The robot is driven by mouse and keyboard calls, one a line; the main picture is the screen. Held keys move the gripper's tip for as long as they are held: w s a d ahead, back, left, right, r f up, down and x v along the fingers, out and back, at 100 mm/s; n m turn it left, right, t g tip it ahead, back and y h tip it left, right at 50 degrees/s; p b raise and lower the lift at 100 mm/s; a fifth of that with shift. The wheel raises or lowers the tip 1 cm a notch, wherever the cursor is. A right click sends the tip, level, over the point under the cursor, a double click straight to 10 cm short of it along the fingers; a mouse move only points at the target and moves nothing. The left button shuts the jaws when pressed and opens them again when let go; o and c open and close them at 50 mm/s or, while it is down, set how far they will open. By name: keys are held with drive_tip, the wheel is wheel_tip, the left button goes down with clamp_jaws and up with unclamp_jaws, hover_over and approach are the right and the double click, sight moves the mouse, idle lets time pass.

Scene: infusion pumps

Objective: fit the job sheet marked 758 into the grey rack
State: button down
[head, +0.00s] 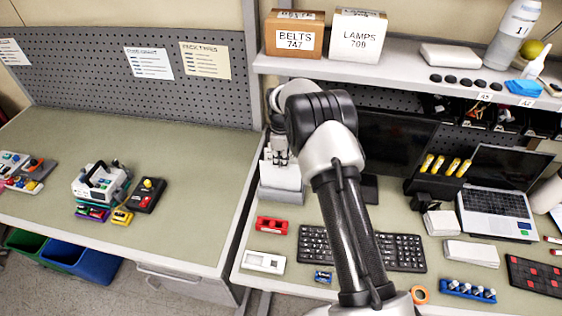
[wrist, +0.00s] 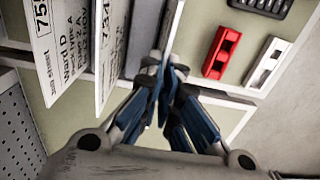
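The grey rack (head: 282,193) stands on the right bench's left side with white sheets (head: 283,175) upright in it. In the wrist view, a job sheet (wrist: 52,60) at the left starts with 75; its last digit is unclear. Grey dividers of the rack (wrist: 140,38) stand between sheets. A third sheet (wrist: 171,28) shows nearly edge-on, its number hidden. My gripper (wrist: 170,70) has its blue fingertips close together on this sheet's near edge. My gripper (head: 278,152) is above the rack in the head view, partly hidden by my arm.
A red holder (head: 271,225) and a white device (head: 263,262) lie in front of the rack. A keyboard (head: 400,252) lies to the right. The shelf (head: 390,67) with boxes overhangs the bench behind. The left bench (head: 130,150) is mostly clear in its middle.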

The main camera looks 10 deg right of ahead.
drive_tip(key=shift+f, duration=0.25)
drive_tip(key=c, duration=1.7)
unclamp_jaws()
wheel_tip(320, 180, up, 12)
drive_tip(key=shift+r, duration=0.1)
